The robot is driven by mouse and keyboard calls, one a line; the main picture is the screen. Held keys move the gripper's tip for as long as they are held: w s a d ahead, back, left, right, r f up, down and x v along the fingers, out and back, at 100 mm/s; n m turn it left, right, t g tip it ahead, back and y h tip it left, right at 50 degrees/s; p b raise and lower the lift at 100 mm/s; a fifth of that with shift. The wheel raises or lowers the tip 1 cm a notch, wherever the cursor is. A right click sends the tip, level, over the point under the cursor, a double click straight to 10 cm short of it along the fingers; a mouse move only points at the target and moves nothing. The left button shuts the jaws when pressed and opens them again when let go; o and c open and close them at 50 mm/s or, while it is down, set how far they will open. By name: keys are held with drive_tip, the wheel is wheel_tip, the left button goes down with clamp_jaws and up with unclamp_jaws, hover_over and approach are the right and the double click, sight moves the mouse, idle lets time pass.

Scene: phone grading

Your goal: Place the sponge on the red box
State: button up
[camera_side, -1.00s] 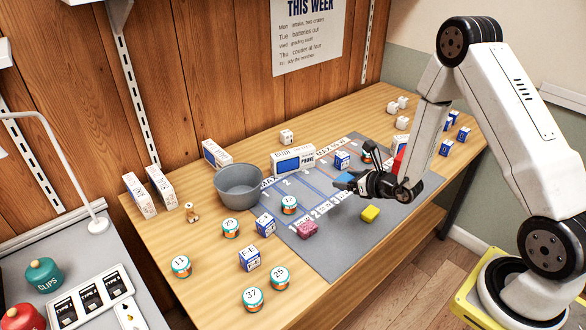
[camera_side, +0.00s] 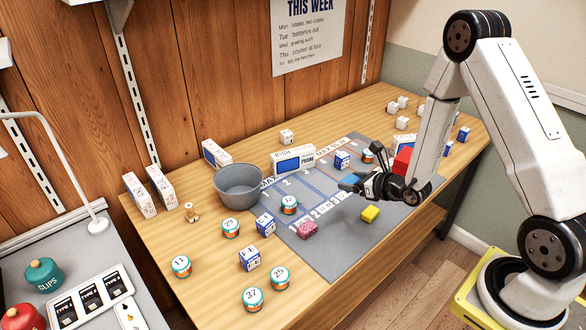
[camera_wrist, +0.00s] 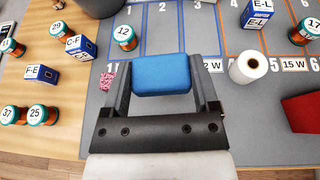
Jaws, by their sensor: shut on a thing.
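The sponge is a blue block (camera_wrist: 162,75), held between the two fingers of my gripper (camera_wrist: 165,88) in the wrist view. In the side view the sponge (camera_side: 350,182) shows at the tip of my gripper (camera_side: 364,184), over the grey mat. The red box (camera_side: 403,160) stands behind my gripper and is partly hidden by my arm in the side view. In the wrist view part of the red box (camera_wrist: 303,115) shows at the right edge, apart from the sponge.
A white roll (camera_wrist: 249,67) stands near the red box. Phone box (camera_side: 293,161), grey bowl (camera_side: 239,186), small boxes and numbered jars stand around.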

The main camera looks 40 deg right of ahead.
drive_tip(key=s+d+r+m+h, duration=0.2)
drive_tip(key=s+d+r, duration=0.4)
drive_tip(key=d, duration=0.3)
drive_tip(key=s+d+r+m+g+h, duration=0.1)
drive_tip(key=s+d+r+m+h, duration=0.2)
drive_tip(key=s+d+r, duration=0.3)
drive_tip(key=s+d+h, duration=0.1)
drive_tip(key=d, duration=0.2)
drive_tip(key=shift+s+r, duration=0.15)
drive_tip(key=shift+s, duration=0.1)
drive_tip(key=shift+d, duration=0.1)
hover_over(405, 170)
drive_tip(key=s+d, duration=0.1)
drive_tip(key=s, duration=0.2)
wheel_tip(405, 170, down, 4)
drive_tip(key=shift+w+d+f, duration=0.45)
drive_tip(key=shift+w+f, duration=0.2)
drive_tip(key=shift+f, duration=0.25)
drive_tip(key=shift+w+d+f, duration=0.5)
drive_tip(key=shift+w+f, duration=0.1)
drive_tip(key=shift+f, duration=0.3)
drive_tip(key=shift+w+d+f, duration=0.45)
drive_tip(key=shift+w+f, duration=0.2)
drive_tip(key=shift+f, duration=0.25)
drive_tip(key=shift+f, duration=0.1)
drive_tip(key=shift+w+d+f, duration=0.1)
drive_tip(key=shift+w+f, duration=0.15)
drive_tip(key=shift+f, duration=1.45)
